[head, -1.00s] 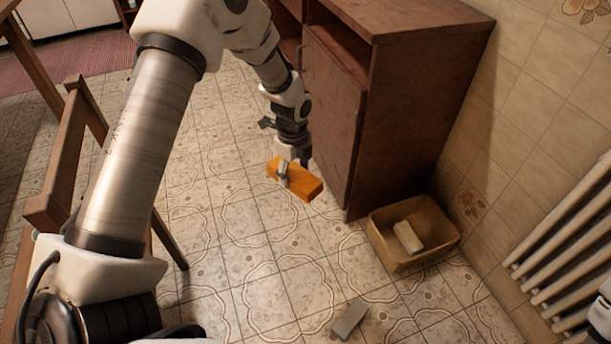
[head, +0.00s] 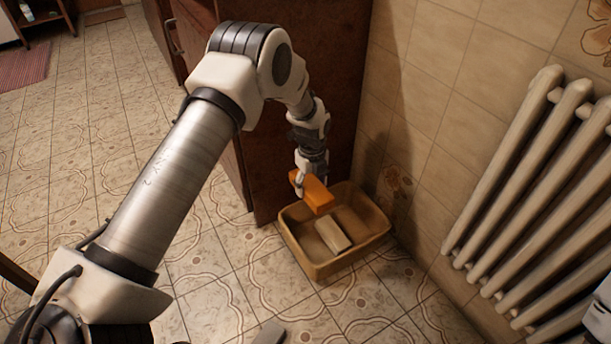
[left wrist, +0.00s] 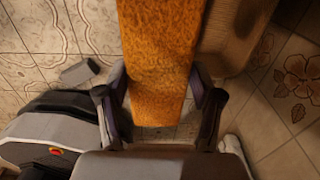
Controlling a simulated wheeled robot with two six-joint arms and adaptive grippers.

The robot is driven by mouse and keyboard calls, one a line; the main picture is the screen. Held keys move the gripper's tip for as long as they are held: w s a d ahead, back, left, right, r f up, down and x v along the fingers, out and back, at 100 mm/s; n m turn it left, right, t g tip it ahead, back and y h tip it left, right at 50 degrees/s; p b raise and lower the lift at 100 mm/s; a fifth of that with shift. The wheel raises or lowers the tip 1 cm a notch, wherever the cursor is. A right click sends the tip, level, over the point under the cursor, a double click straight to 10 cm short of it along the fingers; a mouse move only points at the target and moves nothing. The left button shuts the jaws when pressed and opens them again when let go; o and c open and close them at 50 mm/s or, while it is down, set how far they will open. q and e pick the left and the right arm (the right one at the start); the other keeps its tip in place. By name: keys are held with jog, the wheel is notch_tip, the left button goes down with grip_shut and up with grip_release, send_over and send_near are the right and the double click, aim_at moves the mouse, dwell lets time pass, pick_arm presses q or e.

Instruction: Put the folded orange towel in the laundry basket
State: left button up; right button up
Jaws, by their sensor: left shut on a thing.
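The folded orange towel (head: 317,195) is a small flat block held by my left gripper (head: 300,183) over the back left part of the laundry basket. In the left wrist view the orange towel (left wrist: 160,60) lies between the two fingers of my left gripper (left wrist: 162,105), which are shut on it. The laundry basket (head: 316,270) is a tan open box on the floor, with a pale folded item (head: 333,235) inside. The basket wall (left wrist: 228,38) also shows beside the towel in the left wrist view.
A dark red-brown cabinet (head: 345,80) stands behind the basket, close to my left arm. A ribbed radiator (head: 525,190) is on the right wall. A grey block (head: 270,334) lies on the tiled floor in front; it also shows in the left wrist view (left wrist: 80,72).

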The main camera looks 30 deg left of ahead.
pick_arm(q)
notch_tip(320, 180, down, 8)
jog(key=s+d+b, duration=0.1)
jog(key=b, duration=0.2)
pick_arm(e)
notch_tip(320, 180, down, 5)
jog(key=shift+w+d+f, duration=0.1)
jog(key=shift+w+d, duration=0.05)
pick_arm(q)
notch_tip(320, 180, down, 9)
jog(key=b, duration=0.4)
pick_arm(e)
jog(key=f, duration=0.4)
jog(key=shift+w+f, duration=0.25)
jog(key=shift+w, duration=0.15)
pick_arm(q)
jog(key=o, duration=1.3)
jog(key=shift+c, duration=0.2)
